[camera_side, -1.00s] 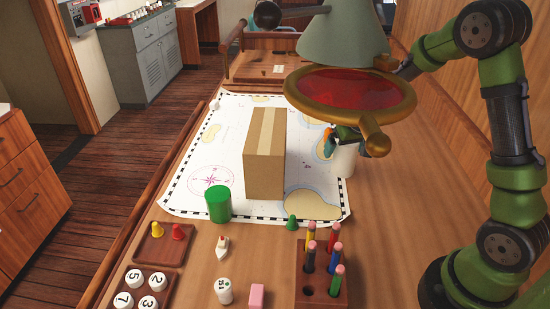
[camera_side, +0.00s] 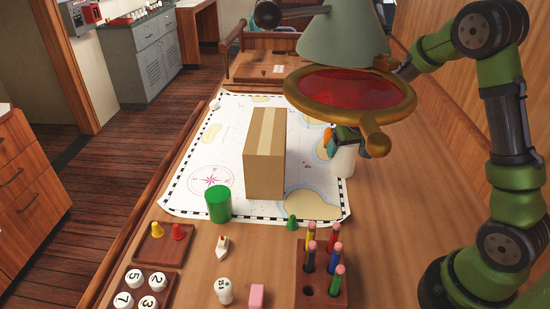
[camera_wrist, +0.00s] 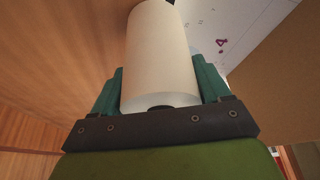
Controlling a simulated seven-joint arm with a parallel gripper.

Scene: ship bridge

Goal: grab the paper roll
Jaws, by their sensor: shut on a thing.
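The paper roll (camera_wrist: 158,50) is a cream-white cylinder. In the wrist view it lies between the two green fingers of my gripper (camera_wrist: 160,92), which are shut on its sides. In the side view the roll (camera_side: 344,162) stands near the right edge of the chart, roughly upright. My gripper (camera_side: 338,138) is at its upper part there, mostly hidden behind the red lamp disc. I cannot tell whether the roll's lower end touches the table.
A tall cardboard box (camera_side: 264,165) stands on the chart (camera_side: 215,150), left of the roll. A lamp with a red disc (camera_side: 350,90) hangs in front of my gripper. A green cylinder (camera_side: 218,204), a green cone (camera_side: 292,222) and a pencil block (camera_side: 312,285) are nearer the camera.

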